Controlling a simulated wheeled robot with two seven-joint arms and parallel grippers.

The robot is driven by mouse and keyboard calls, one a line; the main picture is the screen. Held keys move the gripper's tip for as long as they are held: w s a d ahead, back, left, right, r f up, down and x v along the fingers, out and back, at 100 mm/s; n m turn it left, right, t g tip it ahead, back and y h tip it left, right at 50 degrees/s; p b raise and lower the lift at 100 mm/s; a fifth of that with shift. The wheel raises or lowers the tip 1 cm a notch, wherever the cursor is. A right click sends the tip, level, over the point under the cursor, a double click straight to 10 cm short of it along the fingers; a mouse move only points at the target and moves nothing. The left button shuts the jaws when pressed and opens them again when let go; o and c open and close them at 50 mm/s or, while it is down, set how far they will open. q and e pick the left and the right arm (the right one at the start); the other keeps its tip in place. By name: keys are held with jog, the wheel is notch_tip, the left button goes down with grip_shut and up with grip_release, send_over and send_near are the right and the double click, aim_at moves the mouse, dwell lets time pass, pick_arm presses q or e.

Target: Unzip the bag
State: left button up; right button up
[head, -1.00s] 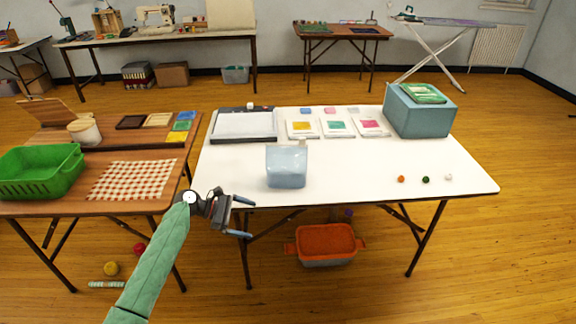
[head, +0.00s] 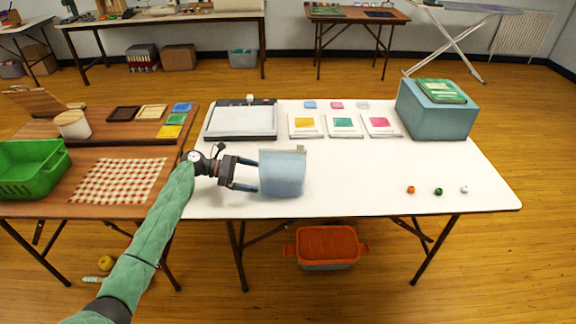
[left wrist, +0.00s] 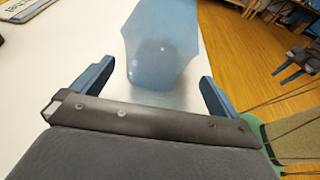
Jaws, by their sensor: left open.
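The light blue translucent bag (head: 284,173) stands upright near the front edge of the white table (head: 350,177). It also shows ahead of the jaws in the left wrist view (left wrist: 160,50). My left gripper (head: 256,175) is open at the bag's left side, its fingers pointing at it. In the left wrist view the two blue fingers (left wrist: 152,85) are spread wide with nothing between their tips but the near edge of the bag's area. I cannot make out the zip or its slider. My right gripper does not show in the head view; a dark gripper part (left wrist: 293,62) shows at the right in the left wrist view.
A blue-grey box (head: 436,112) stands at the table's back right. A paper trimmer-like board (head: 241,121) and several coloured cards (head: 343,125) lie along the back. Small beads (head: 438,191) lie at the front right. The table between bag and beads is clear.

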aim_at(280, 181)
pick_arm(q)
jog(key=shift+w+d+f, duration=0.15)
jog(key=shift+d+f, duration=0.05)
jog(key=shift+d, duration=0.1)
jog(key=shift+d+f+b, duration=0.15)
jog(key=shift+d+b, duration=0.35)
jog(key=shift+d, duration=0.05)
jog(key=b+x, duration=0.2)
jog(key=x, duration=0.2)
jog(key=shift+d+f, duration=0.1)
jog(key=shift+d, duration=0.15)
jog(key=p+x, duration=0.1)
jog(key=x, duration=0.1)
jog(key=shift+d, duration=0.4)
jog(key=shift+d+f+p, duration=0.2)
jog(key=shift+d+p, duration=0.15)
jog(key=shift+d, duration=0.1)
pick_arm(e)
jog(key=shift+w+a+f, duration=0.25)
jog(key=shift+a+f, duration=0.15)
jog(key=shift+f, duration=0.15)
jog(key=shift+w+a+f, duration=0.25)
jog(key=shift+a+f, duration=0.15)
jog(key=shift+f, duration=0.1)
